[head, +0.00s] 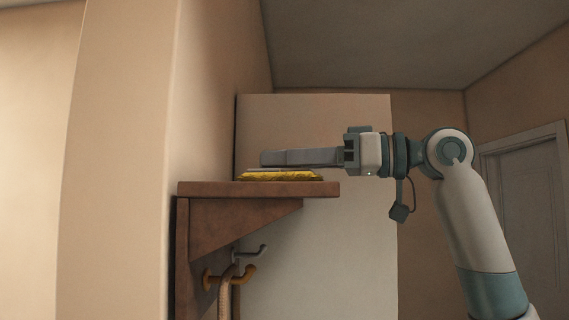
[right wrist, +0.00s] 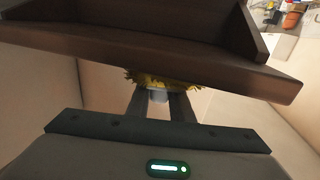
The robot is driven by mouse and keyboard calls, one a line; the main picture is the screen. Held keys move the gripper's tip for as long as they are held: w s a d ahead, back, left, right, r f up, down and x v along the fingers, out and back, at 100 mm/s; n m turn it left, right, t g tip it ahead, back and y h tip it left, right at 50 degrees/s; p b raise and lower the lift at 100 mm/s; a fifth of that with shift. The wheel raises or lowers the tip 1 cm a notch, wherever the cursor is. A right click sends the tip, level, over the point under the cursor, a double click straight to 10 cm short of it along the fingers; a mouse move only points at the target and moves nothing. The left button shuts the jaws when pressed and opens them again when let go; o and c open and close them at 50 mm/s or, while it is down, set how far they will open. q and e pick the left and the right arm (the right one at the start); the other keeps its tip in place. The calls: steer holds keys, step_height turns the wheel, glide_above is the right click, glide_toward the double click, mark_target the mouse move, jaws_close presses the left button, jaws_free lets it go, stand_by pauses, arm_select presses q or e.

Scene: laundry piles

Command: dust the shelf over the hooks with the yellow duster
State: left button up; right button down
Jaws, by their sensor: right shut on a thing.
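The brown wooden shelf (head: 258,188) sticks out from the wall on a bracket, seen edge-on in the head view. The yellow duster (head: 280,176) lies flat on the shelf's top, apparently touching it. My right gripper (head: 265,159) reaches in level from the right, over the shelf, and is shut on the duster's pale upper part. The right wrist view shows the duster's yellow fringe (right wrist: 160,80) between the fingertips, partly hidden by the dark shelf (right wrist: 150,48). Hooks (head: 243,271) stand under the shelf. My left gripper is not in view.
The wall (head: 130,150) stands close at the shelf's left. A pale strap-like thing (head: 225,300) hangs from a hook. A pale panel (head: 330,250) stands behind. A grey door (head: 525,190) is at the far right. The space above the shelf looks clear.

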steer(key=shift+a+f, duration=0.1)
steer(key=shift+f, duration=0.1)
steer(key=shift+s+b, duration=0.45)
steer(key=shift+s, duration=0.3)
steer(key=shift+s+r+b, duration=0.1)
steer(key=shift+s+b, duration=0.2)
steer(key=shift+s, duration=0.75)
steer(key=shift+s, duration=0.1)
steer(key=shift+s+r+b, duration=0.2)
steer(key=shift+s+b, duration=0.4)
steer(key=shift+s, duration=1.15)
steer(key=shift+r, duration=0.15)
steer(key=shift+r+p, duration=2.65)
steer(key=shift+r, duration=0.25)
steer(key=shift+r, duration=0.1)
